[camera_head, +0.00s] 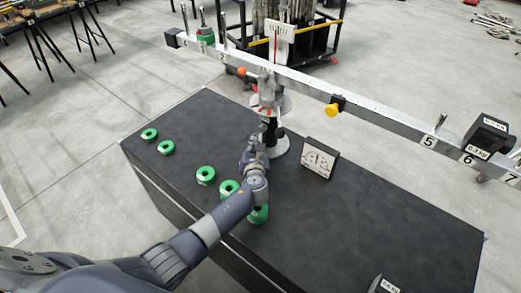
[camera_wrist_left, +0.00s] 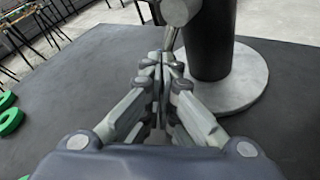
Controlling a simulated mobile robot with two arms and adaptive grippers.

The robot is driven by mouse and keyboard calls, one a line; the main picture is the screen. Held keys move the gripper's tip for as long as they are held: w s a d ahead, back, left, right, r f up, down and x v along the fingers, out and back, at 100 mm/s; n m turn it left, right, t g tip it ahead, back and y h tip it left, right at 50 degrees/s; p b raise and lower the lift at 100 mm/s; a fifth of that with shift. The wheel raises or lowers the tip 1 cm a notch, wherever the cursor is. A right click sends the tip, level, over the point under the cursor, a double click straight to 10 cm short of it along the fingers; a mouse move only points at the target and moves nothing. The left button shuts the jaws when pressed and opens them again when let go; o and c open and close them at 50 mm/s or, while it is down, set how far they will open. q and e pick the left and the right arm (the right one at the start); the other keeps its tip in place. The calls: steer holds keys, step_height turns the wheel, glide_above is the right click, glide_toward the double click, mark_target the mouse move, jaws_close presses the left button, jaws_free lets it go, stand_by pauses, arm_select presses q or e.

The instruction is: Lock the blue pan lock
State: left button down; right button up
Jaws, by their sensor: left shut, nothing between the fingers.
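A large balance scale stands on the black table, with a long numbered metal beam (camera_head: 385,113) and a central stand with a round base (camera_head: 279,146). No blue lock can be made out in either view. My left gripper (camera_wrist_left: 165,60) is shut and empty, close in front of the stand's dark column (camera_wrist_left: 212,45); the wrist view does not show clearly whether it touches the grey part (camera_wrist_left: 180,10) above it. In the head view the left gripper (camera_head: 256,146) is small and partly hidden by its own wrist. My right gripper is not in view.
Several green rings (camera_head: 206,175) lie on the black table (camera_head: 360,225) left of the stand. A small dial card (camera_head: 319,158) stands right of it. A yellow knob (camera_head: 333,108) and a dark weight block (camera_head: 487,137) are on the beam. The table's right part is mostly clear.

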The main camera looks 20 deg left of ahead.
arm_select(q)
steer(key=shift+w+a+m+t+y, duration=0.2)
steer(key=shift+a+m+t+y, duration=0.1)
steer(key=shift+a+m+t, duration=0.15)
steer(key=shift+w+a+r+p, duration=0.15)
steer(key=shift+a+r+p, duration=0.05)
steer(key=shift+a+r, duration=0.2)
steer(key=shift+w+a+r+p, duration=0.15)
steer(key=shift+a+r, duration=0.15)
steer(key=shift+a, duration=0.2)
steer(key=shift+w+a+r+m+t+y, duration=0.1)
steer(key=shift+a+r+m+t+y, duration=0.15)
steer(key=shift+m+t+y, duration=0.15)
steer(key=shift+w+a+r+p, duration=0.1)
steer(key=shift+a+r+p, duration=0.2)
steer(key=shift+r, duration=0.4)
steer(key=shift+a+r, duration=0.1)
steer(key=shift+s+d+f, duration=0.2)
steer(key=shift+s+d, duration=0.1)
steer(key=shift+s, duration=0.25)
steer(key=v, duration=1.1)
